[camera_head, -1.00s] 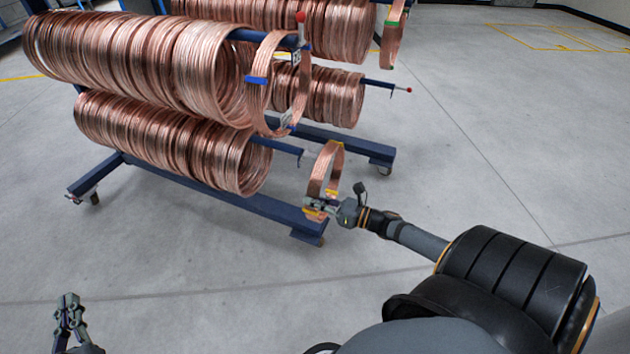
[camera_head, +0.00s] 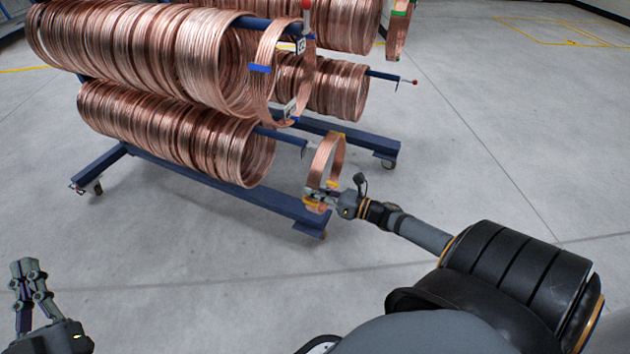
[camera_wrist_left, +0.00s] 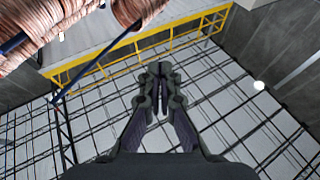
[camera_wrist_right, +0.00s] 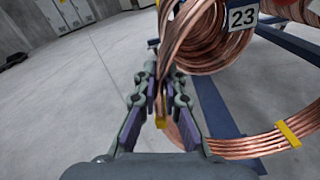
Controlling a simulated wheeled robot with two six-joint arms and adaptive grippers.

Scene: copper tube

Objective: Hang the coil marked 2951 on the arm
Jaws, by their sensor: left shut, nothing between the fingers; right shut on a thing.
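A copper coil with yellow bands (camera_head: 337,160) hangs in my right gripper (camera_head: 318,197), which is shut on its lower edge. The coil stands roughly upright by the outer end of the rack's lower blue arm (camera_head: 290,137); I cannot tell whether the tip enters the ring. In the right wrist view the coil (camera_wrist_right: 255,146) runs through the fingers (camera_wrist_right: 163,100) and curves right. No number 2951 is readable on it. My left gripper (camera_head: 27,270) is shut and empty at the lower left, away from the rack; its fingertips (camera_wrist_left: 158,72) meet in the left wrist view.
The rack's upper arm carries many coils (camera_head: 140,60), with a blue-banded coil (camera_head: 262,85) at its end. A white tag reading 23 (camera_wrist_right: 242,18) shows above the held coil. The rack's blue foot (camera_head: 230,195) lies below. Floor at right is clear.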

